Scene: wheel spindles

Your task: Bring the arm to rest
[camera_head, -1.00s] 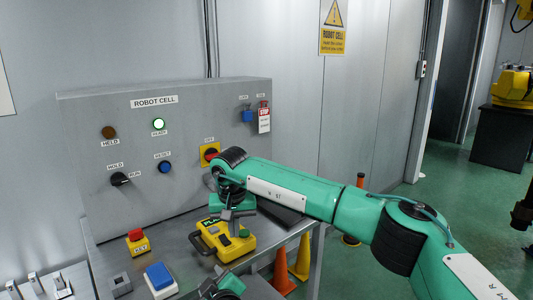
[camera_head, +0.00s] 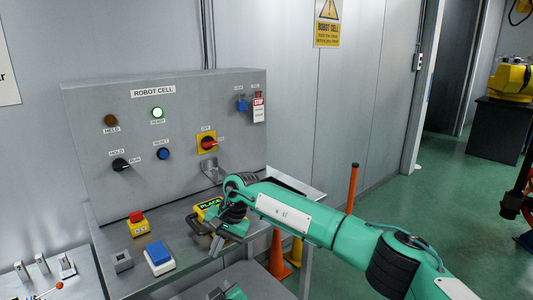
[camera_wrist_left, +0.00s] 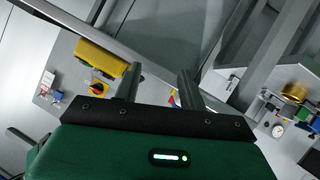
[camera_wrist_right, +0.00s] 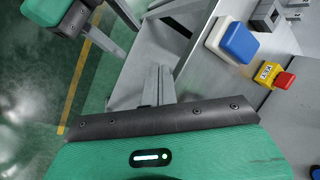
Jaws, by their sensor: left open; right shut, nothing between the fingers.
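My right arm comes in from the lower right in the head view. Its gripper (camera_head: 205,238) points left and hangs over the front bench, in front of the yellow box marked PLACE (camera_head: 209,204), which it partly hides. In the right wrist view the fingers (camera_wrist_right: 158,84) are together with nothing between them. My left gripper (camera_head: 228,293) shows only in part at the bottom edge of the head view. In the left wrist view its fingers (camera_wrist_left: 157,82) stand apart and empty.
The grey ROBOT CELL panel (camera_head: 85,150) stands behind the bench, with a red rotary switch (camera_head: 208,144). A blue button box (camera_head: 159,256) and a yellow box with a red button (camera_head: 138,224) sit left of my right gripper.

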